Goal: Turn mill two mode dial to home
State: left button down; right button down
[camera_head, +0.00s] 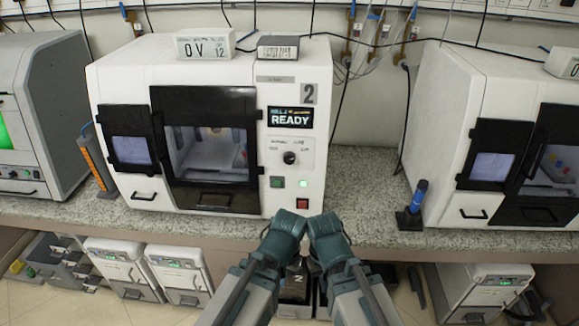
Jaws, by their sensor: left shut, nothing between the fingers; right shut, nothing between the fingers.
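Mill two (228,80) is the white machine at centre left, with a grey 2 on its front. Its mode dial (290,157) is a round black knob on a pale panel right of the door, under a screen (290,117) reading READY. Small labels sit above the knob; they and its exact pointing direction are too small to read surely. My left gripper (292,222) and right gripper (322,222) are side by side in front of the bench edge, below the dial and apart from it. Both are shut and empty; their fingers are hard to make out.
A green button (277,182) and a red button (302,203) sit below the dial. A blue-topped tool (415,203) stands on the bench (365,190), right of mill two. Another white machine (500,110) stands further right. The bench between them is mostly clear.

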aim_at(288, 158)
jog(key=i+j, duration=0.1)
jog(key=j, duration=0.5)
jog(key=i+j, duration=0.15)
jog(key=j, duration=0.45)
jog(key=i+j+z, duration=0.1)
jog(key=j, duration=0.45)
jog(key=i+j, duration=0.1)
jog(key=j, duration=0.5)
jog(key=z, duration=1.1)
